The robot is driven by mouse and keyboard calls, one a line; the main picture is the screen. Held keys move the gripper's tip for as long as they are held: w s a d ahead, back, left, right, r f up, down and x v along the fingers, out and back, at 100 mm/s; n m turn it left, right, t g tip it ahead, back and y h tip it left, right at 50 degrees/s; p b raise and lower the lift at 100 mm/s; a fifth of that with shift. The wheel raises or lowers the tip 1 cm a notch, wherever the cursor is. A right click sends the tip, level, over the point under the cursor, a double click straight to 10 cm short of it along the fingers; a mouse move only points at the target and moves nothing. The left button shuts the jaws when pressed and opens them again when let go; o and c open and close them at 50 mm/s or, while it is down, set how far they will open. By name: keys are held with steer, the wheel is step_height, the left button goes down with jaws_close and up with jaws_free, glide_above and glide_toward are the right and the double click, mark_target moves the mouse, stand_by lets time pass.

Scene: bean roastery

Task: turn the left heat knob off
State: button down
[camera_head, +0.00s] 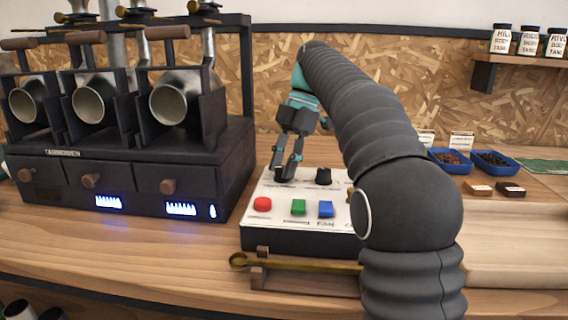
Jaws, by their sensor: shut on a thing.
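A white-topped control box (281,222) stands on the counter, right of the roaster. My gripper (285,174) reaches down to the back left of its top, with its fingers shut on a knob there. I take this as the left heat knob; it is mostly hidden by the fingers, so its pointer cannot be read. A second black knob (323,176) stands free to the right. A red button (262,204), a green button (298,207) and a blue button (326,209) sit in front. My arm covers the box's right end.
The dark roaster (130,165) with several drums stands at left; blue flames (181,209) show in its lower front. A brass scoop (290,263) lies before the box on a wooden rest. Blue trays (494,161) of beans stand at right, under a shelf of jars.

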steer(key=c, duration=0.8)
jaws_free()
steer(key=shift+o, duration=0.2)
